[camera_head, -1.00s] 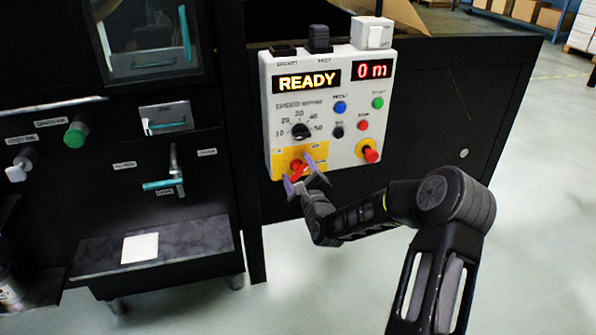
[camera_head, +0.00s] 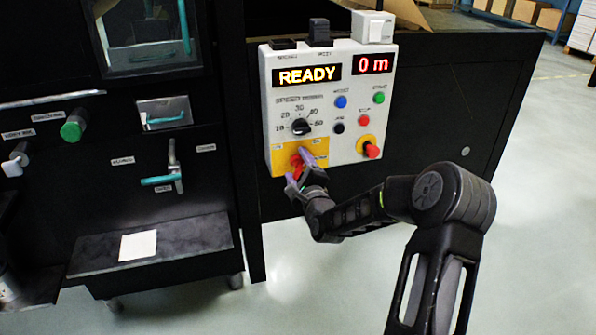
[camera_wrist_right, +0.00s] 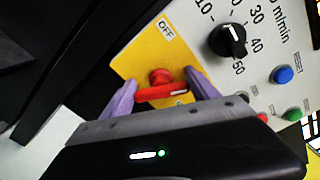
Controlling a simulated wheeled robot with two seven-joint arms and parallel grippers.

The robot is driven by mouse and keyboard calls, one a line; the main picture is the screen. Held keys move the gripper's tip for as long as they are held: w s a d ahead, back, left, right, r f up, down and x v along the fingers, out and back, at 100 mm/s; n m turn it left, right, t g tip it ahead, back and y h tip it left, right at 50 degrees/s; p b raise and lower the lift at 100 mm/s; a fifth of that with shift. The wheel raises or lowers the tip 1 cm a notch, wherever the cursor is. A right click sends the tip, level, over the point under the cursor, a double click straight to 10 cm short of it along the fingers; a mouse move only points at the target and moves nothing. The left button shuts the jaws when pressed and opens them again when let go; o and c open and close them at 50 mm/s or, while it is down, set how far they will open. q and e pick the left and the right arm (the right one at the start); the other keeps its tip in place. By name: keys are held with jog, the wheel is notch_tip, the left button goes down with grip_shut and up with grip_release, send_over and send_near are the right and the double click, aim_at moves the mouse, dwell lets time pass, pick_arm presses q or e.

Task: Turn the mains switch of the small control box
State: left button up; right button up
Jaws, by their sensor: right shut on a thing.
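The small control box (camera_head: 335,95) is a light grey panel on the dark machine front. Its displays read READY and 0 m. The mains switch (camera_wrist_right: 160,88) is a red rotary handle on a yellow plate at the box's lower left, with an OFF label showing in the right wrist view. The switch also shows in the head view (camera_head: 296,162), partly covered by my fingers. My right gripper (camera_head: 300,168) is shut on the switch handle, its purple fingers at the handle's two ends in the right wrist view (camera_wrist_right: 160,95). My left gripper is not in view.
A black speed knob (camera_head: 301,127) sits above the switch. A red emergency button (camera_head: 372,151) on yellow is to its right, below several small coloured buttons. A dark cabinet with handles and a ledge (camera_head: 190,240) stands at left.

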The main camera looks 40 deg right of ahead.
jog(key=n+b, duration=0.1)
jog(key=n, duration=0.1)
jog(key=n+b, duration=0.2)
jog(key=shift+a+f+n, duration=0.1)
jog(key=shift+f+n, duration=0.2)
jog(key=shift+f, duration=0.05)
jog(key=shift+f+n+b, duration=0.1)
jog(key=shift+n+b, duration=0.8)
jog(key=n+b, duration=0.4)
jog(key=n, duration=0.1)
jog(key=shift+f, duration=0.15)
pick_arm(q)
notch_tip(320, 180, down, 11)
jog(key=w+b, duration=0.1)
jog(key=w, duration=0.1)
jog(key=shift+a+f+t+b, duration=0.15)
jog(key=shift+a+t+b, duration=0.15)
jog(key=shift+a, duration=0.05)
pick_arm(e)
jog(key=shift+n, duration=1.4)
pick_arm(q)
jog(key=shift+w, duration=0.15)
pick_arm(e)
jog(key=o, duration=1.4)
jog(key=shift+d, duration=0.2)
jog(key=shift+c, duration=0.2)
jog(key=shift+s+r, duration=0.1)
jog(key=shift+r, duration=0.1)
